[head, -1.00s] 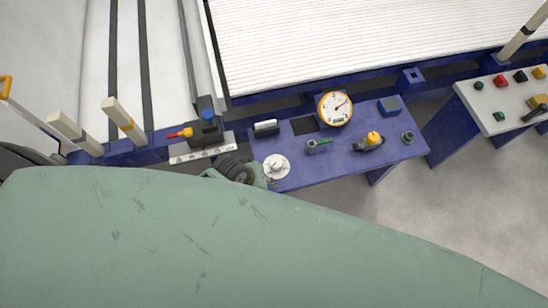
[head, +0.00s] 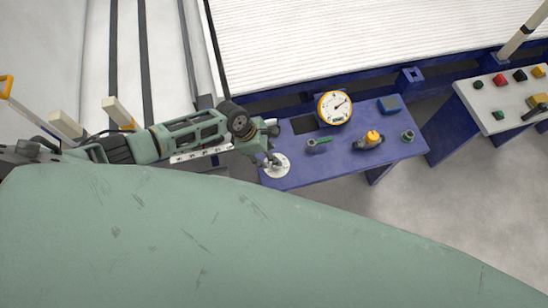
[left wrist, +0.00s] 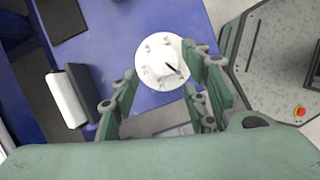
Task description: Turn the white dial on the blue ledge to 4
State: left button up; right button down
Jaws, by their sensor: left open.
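The white dial (head: 281,170) lies flat at the near left end of the blue ledge (head: 320,172). In the left wrist view the round dial (left wrist: 158,51) shows a short black pointer aimed to the lower right; its marks are too small to read. My left gripper (head: 269,161) is over the dial in the head view and covers part of it. In the left wrist view its two green fingers (left wrist: 161,76) are open, one on each side of the dial's lower part. I cannot tell whether they touch it. My right gripper is in neither view.
A black and white block (left wrist: 72,94) stands left of the dial. A button panel (head: 508,98) is at the right.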

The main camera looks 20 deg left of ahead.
pick_arm(q)
jog(key=shift+b+x, duration=0.45)
jog(key=shift+x, duration=1.85)
jog(key=shift+c, duration=0.3)
jog(key=shift+w+r, duration=0.15)
jog(key=shift+w, duration=0.05)
jog(key=c, duration=0.9)
